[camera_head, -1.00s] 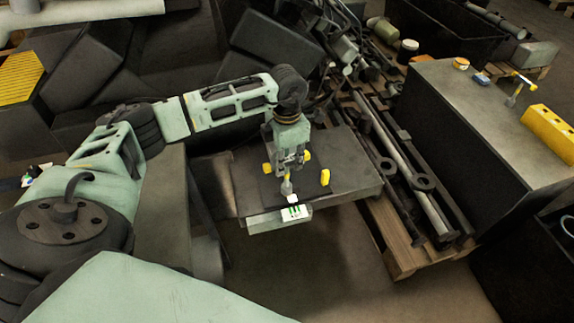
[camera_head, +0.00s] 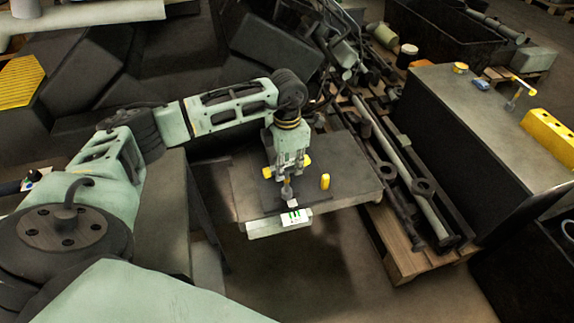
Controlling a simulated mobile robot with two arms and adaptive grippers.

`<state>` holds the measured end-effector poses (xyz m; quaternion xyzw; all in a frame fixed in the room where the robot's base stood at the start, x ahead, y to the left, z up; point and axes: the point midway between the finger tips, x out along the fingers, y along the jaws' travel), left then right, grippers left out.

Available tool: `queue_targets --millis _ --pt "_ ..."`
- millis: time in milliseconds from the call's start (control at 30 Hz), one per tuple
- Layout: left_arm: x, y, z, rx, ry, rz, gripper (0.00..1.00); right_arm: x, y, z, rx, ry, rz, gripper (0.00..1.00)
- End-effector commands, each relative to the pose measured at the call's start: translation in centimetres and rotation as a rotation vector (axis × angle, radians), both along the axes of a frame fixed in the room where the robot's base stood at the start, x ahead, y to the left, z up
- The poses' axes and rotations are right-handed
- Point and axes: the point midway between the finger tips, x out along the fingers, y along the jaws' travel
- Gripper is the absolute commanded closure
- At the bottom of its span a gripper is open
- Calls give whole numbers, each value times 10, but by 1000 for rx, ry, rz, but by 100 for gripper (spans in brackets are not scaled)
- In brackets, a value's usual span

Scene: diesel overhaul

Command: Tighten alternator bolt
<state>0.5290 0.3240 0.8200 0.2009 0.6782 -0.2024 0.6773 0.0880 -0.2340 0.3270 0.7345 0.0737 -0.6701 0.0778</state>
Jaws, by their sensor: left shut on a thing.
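My left gripper (camera_head: 287,172) points down over a small grey table and is shut on a tool with a yellow crossbar handle (camera_head: 267,172). The handle's yellow ends stick out on both sides of the fingers. The tool's grey shaft (camera_head: 287,190) points down, with its lower end just above or at a small pale piece (camera_head: 293,204) near the table's front edge. I cannot tell whether they touch. An alternator or its bolt cannot be made out clearly here. My right gripper is not in view.
A yellow upright piece (camera_head: 325,181) stands on the grey table (camera_head: 355,180), right of the tool. A label with green marks (camera_head: 293,217) is on its front edge. A pallet (camera_head: 400,262) with long metal shafts lies to the right. A bench (camera_head: 450,105) holds a yellow block (camera_head: 550,137).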

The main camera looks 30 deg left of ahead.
Motion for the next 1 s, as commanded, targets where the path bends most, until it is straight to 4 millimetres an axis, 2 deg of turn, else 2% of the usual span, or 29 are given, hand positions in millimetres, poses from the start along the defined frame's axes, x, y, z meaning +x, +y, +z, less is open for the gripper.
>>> queue_targets --millis 267,800,1000 --pt "1 0 3 0 -2 2 100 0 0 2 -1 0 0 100" --pt "1 0 35 -1 -3 1 100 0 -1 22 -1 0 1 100" --pt "0 0 36 0 -2 1 100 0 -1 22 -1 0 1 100"
